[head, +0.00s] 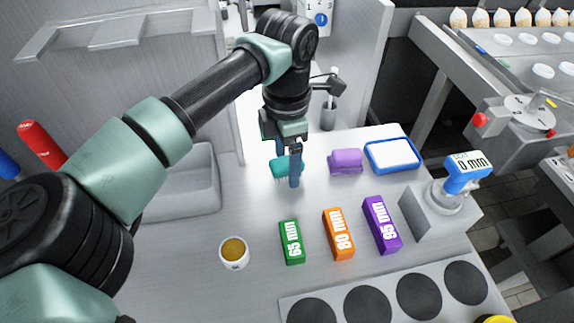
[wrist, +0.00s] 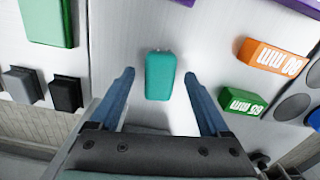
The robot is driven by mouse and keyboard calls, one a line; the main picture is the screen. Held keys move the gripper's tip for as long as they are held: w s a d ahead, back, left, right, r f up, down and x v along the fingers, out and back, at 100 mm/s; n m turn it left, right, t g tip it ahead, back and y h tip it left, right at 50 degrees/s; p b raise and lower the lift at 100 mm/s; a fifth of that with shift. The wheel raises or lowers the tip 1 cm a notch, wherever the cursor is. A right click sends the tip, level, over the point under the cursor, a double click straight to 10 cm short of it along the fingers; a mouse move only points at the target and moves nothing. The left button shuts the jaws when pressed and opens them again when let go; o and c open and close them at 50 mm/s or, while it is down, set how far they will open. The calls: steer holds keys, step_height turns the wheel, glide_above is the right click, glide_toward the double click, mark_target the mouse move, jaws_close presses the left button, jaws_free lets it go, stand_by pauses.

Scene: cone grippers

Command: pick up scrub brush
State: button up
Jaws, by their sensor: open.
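The scrub brush is the teal block with bristles (head: 277,170) on the light work surface, near the middle of the head view. In the wrist view the brush (wrist: 160,76) shows its smooth teal back, centred between the fingertips. My gripper (head: 288,166) points down over it, and one finger partly hides the brush in the head view. In the wrist view the gripper (wrist: 159,78) is open, with a gap on each side of the brush. I cannot tell how far the tips are above the surface.
A purple sponge-like block (head: 345,162) and a blue-rimmed white tray (head: 392,155) lie to the right. Nearer are green (head: 291,242), orange (head: 338,234) and purple (head: 382,225) marked blocks and a small cup (head: 234,252). A grey bin (head: 190,185) stands left.

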mark_target(287, 161)
steer(key=shift+f, duration=0.8)
jaws_close()
steer(key=shift+r, duration=0.2)
step_height(287, 161, up, 10)
steer(key=shift+f, duration=0.1)
